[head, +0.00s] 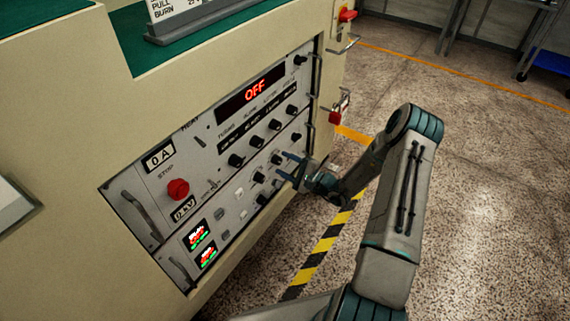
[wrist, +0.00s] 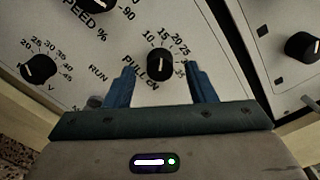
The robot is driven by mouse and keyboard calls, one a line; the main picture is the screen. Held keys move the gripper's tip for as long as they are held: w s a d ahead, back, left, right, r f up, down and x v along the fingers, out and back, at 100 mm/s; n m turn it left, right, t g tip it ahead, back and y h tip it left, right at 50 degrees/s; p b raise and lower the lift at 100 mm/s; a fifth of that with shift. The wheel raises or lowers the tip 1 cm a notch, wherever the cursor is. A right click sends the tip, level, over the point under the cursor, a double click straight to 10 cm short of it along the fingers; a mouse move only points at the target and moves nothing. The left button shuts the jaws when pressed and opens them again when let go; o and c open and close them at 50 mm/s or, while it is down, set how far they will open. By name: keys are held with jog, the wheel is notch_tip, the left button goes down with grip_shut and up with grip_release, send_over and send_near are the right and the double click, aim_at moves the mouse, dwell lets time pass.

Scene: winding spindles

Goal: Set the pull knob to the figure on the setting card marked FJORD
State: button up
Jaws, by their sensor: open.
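The pull knob (wrist: 160,65), black and labelled PULL CN, shows in the wrist view with 10, 15, 20, 25 and 35 legible around it. Its white mark points roughly up in the picture, near the 15; the exact reading is hard to tell. My gripper (wrist: 161,72) is open, with one blue finger on each side of the knob; I cannot tell whether they touch it. In the head view my gripper (head: 286,165) is at the panel's lower right. A white card (head: 180,8) in a dark holder stands on top, cut off; PULL and BURN show, but no name.
The panel has other knobs, including one marked V (wrist: 38,68) and a SPEED % knob (wrist: 97,5). A red stop button (head: 178,189) and a display reading OFF (head: 252,93) are on the panel (head: 150,184). Metal handles edge it.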

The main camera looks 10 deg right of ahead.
jog(key=p+v, duration=0.2)
jog(key=v, duration=1.1)
jog(key=shift+p, duration=0.4)
jog(key=shift+s, duration=0.1)
jog(key=s+a+r+n+g+p, duration=0.3)
jog(key=a+r+g+p, duration=0.1)
jog(key=r, duration=0.6)
jog(key=s+a+r+n+g+p, duration=0.3)
jog(key=a+r+n+g+p, duration=0.15)
jog(key=r, duration=0.55)
jog(key=s+a+r+n+g+p, duration=0.25)
jog(key=r+g+p, duration=0.2)
jog(key=r, duration=0.45)
jog(key=s+r+n+t+h+p, duration=0.1)
jog(key=s+r+h+p, duration=0.3)
jog(key=r, duration=0.6)
jog(key=s+r+n+h+p, duration=0.3)
jog(key=s+r+h+p, duration=0.1)
jog(key=r, duration=0.6)
jog(key=s+r+n+t+h+p, duration=0.1)
jog(key=s+r+h+p, duration=0.3)
jog(key=r, duration=0.6)
jog(key=s+n+p, duration=0.1)
jog(key=s+p, duration=0.1)
jog(key=p, duration=0.1)
jog(key=shift+d+r+t+p, duration=0.3)
jog(key=shift+p, duration=0.1)
